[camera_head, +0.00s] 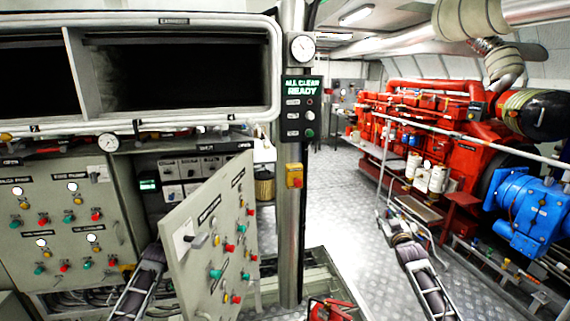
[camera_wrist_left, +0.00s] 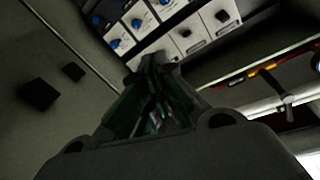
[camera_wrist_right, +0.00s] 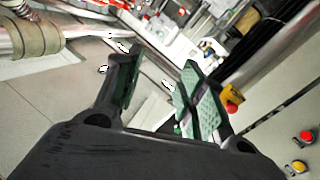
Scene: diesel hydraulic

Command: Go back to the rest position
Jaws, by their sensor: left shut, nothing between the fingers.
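My left gripper (camera_wrist_left: 155,68) is shut and empty in the left wrist view. Its fingertips point at a panel of white modules with blue knobs (camera_wrist_left: 138,23); I cannot tell whether they touch it. In the head view my left arm reaches up beside the open grey cabinet door (camera_head: 207,250), and its gripper is not clearly visible there. My right gripper (camera_head: 408,217) is at the right of the head view, over the walkway in front of the red engine (camera_head: 420,120). In the right wrist view (camera_wrist_right: 158,65) its fingers are spread with nothing between them.
The open door bears several coloured buttons and stands close to my left arm. A metal post (camera_head: 292,200) with an orange box (camera_head: 294,176) stands between the arms. A blue machine (camera_head: 530,212) and railings are at right. The checker-plate floor (camera_head: 335,215) is clear in the middle.

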